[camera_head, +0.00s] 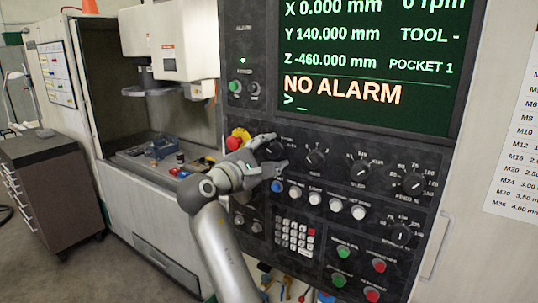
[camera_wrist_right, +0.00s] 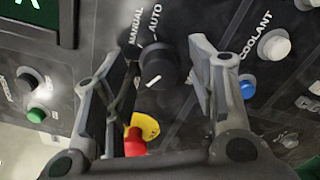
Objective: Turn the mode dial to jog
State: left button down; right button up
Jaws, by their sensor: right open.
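The mode dial (camera_wrist_right: 158,66) is a round black knob on the dark control panel (camera_head: 352,190). In the wrist view the labels MANUAL and AUTO show beside it, and its white mark lies on the side away from them. No jog label is readable. My right gripper (camera_wrist_right: 160,62) is open, with one finger on each side of the dial; I cannot tell whether either finger touches it. In the head view the right gripper (camera_head: 277,150) reaches the panel's left part, and its fingers partly hide the dial. My left gripper is not in view.
A red emergency button with a yellow collar (camera_head: 238,138) sits just left of the right gripper, close to it. More black dials (camera_head: 315,158) and a row of blue and white buttons (camera_head: 315,198) lie to the right. The screen (camera_head: 355,55) above reads NO ALARM.

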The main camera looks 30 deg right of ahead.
jog(key=v, duration=0.7)
jog(key=shift+a, duration=0.15)
jog(key=shift+f, duration=0.1)
